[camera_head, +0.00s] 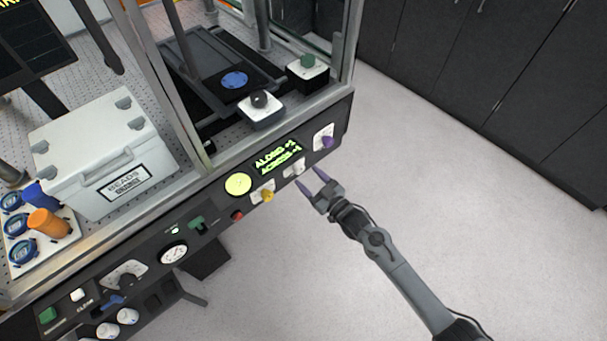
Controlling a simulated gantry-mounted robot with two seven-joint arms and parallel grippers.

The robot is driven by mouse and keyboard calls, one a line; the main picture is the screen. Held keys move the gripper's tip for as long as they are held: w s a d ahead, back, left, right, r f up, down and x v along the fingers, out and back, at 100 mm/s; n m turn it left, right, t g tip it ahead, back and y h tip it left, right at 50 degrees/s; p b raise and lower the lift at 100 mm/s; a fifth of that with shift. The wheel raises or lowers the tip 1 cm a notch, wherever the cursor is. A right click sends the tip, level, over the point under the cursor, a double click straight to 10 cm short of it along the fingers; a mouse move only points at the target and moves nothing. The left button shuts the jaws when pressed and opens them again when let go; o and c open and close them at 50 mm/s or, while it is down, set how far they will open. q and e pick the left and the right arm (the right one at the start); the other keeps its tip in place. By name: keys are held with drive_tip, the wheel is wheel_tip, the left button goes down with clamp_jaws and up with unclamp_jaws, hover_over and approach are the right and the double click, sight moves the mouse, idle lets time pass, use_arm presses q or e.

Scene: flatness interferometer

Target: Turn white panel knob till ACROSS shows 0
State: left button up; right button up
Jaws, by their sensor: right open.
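The white knob (299,167) is on the front panel, below the lit display (277,158) and between the yellow knob and the purple knob. The display has green text, with an ALONG line that seems to read +1 and an ACROSS line below it. The ACROSS digit is too small to read surely. My right gripper (309,177) is open and empty, its two purple-tipped fingers spread just in front of the white knob. I cannot tell whether a fingertip touches the knob. My left gripper is not in view.
A yellow knob (267,196) is left of the white knob and a purple knob (327,142) is right of it. A round yellow-green dial (238,184) and a red button (237,215) are further left. The floor (440,190) in front is clear.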

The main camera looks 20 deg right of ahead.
sight(301, 171)
drive_tip(key=shift+x, duration=1.6)
drive_tip(key=c, duration=1)
drive_tip(key=shift+c, duration=0.2)
drive_tip(key=m+p, duration=0.2)
drive_tip(key=m, duration=0.1)
drive_tip(key=shift+a+r+m, duration=0.1)
drive_tip(key=shift+r+m, duration=0.05)
drive_tip(key=shift+m, duration=0.25)
drive_tip(key=m+p, duration=0.1)
drive_tip(key=m, duration=0.2)
drive_tip(key=shift+p, duration=0.3)
drive_tip(key=shift+m+p, duration=0.35)
drive_tip(key=shift+m, duration=0.55)
